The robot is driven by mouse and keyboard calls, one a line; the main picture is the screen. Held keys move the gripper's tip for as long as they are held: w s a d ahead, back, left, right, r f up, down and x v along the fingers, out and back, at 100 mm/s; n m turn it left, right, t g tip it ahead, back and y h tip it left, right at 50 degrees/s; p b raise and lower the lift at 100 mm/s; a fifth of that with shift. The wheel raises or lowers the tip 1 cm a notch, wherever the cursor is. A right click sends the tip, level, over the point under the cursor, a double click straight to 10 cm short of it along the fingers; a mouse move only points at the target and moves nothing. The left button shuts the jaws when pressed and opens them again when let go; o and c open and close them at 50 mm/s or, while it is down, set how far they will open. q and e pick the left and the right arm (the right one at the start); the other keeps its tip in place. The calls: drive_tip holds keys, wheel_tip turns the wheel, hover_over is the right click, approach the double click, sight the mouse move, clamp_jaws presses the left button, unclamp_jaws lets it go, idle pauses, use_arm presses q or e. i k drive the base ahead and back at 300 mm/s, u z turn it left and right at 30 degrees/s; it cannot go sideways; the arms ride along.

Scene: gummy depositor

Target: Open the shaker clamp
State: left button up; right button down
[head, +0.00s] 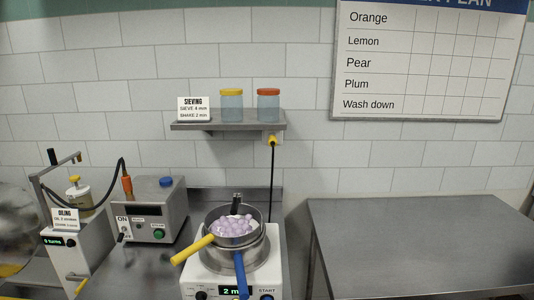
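The sieve shaker (202,269) stands at the lower middle of the head view, a white base with a lit display reading "2 m" and a START label. On it sits a round metal sieve stack (263,241) holding pale purple gummies (232,227). A yellow handle (193,249) sticks out to the front left, and a blue handle (241,276) points down the front. A dark upright piece (237,198) stands at the back rim. I cannot tell which of these parts is the clamp, or whether it is open. Neither gripper is in view.
A grey control box (152,210) with a blue knob and a white oiling machine (78,256) stand to the left. A shelf (228,126) with two jars and a sieving sign hangs behind. A bare steel table (420,240) lies to the right, across a gap.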

sight(235, 208)
drive_tip(key=z, duration=0.8)
drive_tip(key=k, duration=0.65)
drive_tip(key=u, duration=0.95)
drive_tip(key=i, duration=0.45)
drive_tip(key=z, duration=0.15)
